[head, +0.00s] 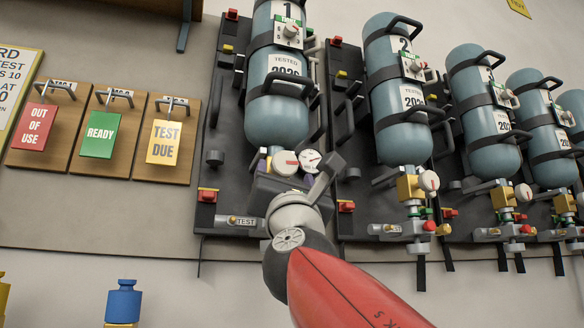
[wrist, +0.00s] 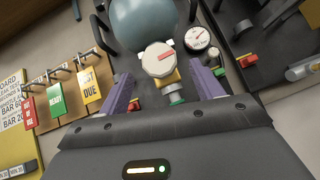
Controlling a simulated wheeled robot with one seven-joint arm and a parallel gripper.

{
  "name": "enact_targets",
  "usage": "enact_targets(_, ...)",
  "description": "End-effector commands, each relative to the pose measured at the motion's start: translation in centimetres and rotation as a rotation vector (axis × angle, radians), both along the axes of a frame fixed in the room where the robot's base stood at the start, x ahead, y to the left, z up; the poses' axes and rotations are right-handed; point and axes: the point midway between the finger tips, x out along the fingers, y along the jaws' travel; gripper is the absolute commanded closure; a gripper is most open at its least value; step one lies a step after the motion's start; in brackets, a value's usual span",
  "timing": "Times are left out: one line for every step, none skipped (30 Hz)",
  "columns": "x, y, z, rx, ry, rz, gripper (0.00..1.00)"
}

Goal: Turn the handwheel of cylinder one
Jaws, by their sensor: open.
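Cylinder one (head: 277,117) is a blue-grey bottle with a "1" label, strapped to a dark backboard. Its handwheel (head: 285,163) is a pale round knob with a red mark, just below the bottle. In the wrist view, the handwheel (wrist: 158,60) sits ahead of my gripper (wrist: 163,72), on a yellow valve block with a green ring below. My gripper is open, with one purple finger to each side of the valve. I cannot tell whether either finger touches it. In the head view, my gripper and wrist hide part of the valve.
A pressure gauge (wrist: 197,37) is close to the right of the handwheel. Cylinder two (head: 398,100) and more bottles stand to the right. Tags reading "OUT OF USE" (head: 35,127), "READY" (head: 100,136) and "TEST DUE" (head: 164,142) hang at left. Black hoop handles flank the bottle.

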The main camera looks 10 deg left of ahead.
Motion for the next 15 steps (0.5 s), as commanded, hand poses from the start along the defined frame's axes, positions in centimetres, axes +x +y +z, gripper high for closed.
enact_targets(0.7, 0.3, 1.3, -0.001, 0.001, 0.0, 0.34)
enact_targets(1.0, 0.4, 1.6, 0.0, 0.001, 0.001, 0.34)
enact_targets(1.5, 0.6, 2.0, 0.0, 0.001, 0.001, 0.34)
enact_targets(1.7, 0.7, 2.3, 0.001, 0.0, 0.001, 0.34)
enact_targets(2.0, 0.8, 2.6, 0.001, 0.001, 0.0, 0.34)
enact_targets(2.3, 0.9, 2.8, 0.001, 0.001, 0.0, 0.34)
enact_targets(2.5, 0.9, 3.1, 0.002, 0.0, 0.0, 0.34)
enact_targets(2.7, 1.0, 3.2, 0.002, 0.0, 0.0, 0.34)
enact_targets(2.9, 1.1, 3.2, 0.001, 0.001, 0.0, 0.34)
enact_targets(3.0, 1.1, 3.3, 0.001, 0.001, 0.0, 0.34)
enact_targets(3.1, 1.1, 3.4, 0.002, 0.0, 0.0, 0.34)
enact_targets(3.1, 1.2, 3.4, 0.002, 0.0, 0.0, 0.34)
enact_targets(3.1, 1.2, 3.4, 0.002, -0.001, 0.0, 0.34)
enact_targets(3.2, 1.2, 3.4, 0.002, -0.001, 0.0, 0.34)
enact_targets(3.2, 1.2, 3.4, 0.002, -0.001, 0.0, 0.34)
